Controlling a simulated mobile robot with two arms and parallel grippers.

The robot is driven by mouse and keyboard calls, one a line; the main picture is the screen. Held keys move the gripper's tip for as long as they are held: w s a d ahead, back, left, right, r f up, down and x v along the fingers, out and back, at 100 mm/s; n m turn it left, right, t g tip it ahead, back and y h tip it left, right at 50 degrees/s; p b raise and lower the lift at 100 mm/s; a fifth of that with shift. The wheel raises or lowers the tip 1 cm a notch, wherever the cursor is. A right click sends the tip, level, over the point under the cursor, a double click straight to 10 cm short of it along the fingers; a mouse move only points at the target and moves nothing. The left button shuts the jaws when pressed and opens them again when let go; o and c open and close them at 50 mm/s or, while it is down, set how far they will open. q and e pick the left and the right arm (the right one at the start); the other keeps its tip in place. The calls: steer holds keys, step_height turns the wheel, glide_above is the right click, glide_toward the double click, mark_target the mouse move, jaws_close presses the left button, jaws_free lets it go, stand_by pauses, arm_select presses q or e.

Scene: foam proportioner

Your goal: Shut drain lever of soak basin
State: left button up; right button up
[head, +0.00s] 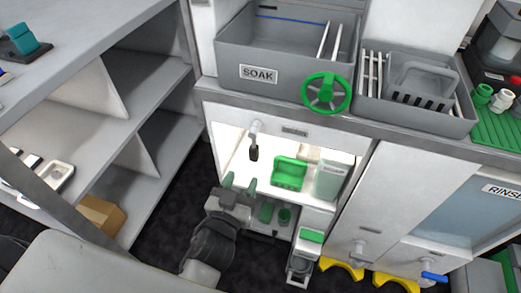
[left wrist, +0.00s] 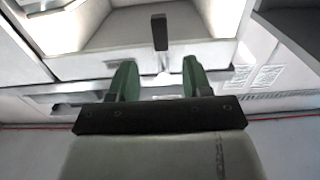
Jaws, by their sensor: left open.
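The soak basin (head: 285,55) is a grey tub labelled SOAK on the counter. Below it, in a lit open bay, a drain lever with a black handle (head: 254,153) hangs down from a pale fitting. In the left wrist view the black handle (left wrist: 160,32) stands upright beyond the fingertips, roughly centred across the gap. My left gripper (head: 239,181), with green fingers, is open and empty, just below the lever in the head view. In the left wrist view the gripper (left wrist: 160,72) shows no visible contact with the lever. My right gripper is out of view.
A green valve wheel (head: 326,93) is on the basin's front. The bay holds a green container (head: 290,173) and a pale box (head: 331,180). Grey shelving (head: 150,75) stands at left, with dark floor between. Yellow pieces (head: 341,268) lie at lower right.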

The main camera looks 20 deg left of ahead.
mark_target(253, 156)
arm_select(q)
steer(key=w, duration=0.9)
steer(key=shift+w+d, duration=0.15)
steer(key=shift+w, duration=0.2)
jaws_close()
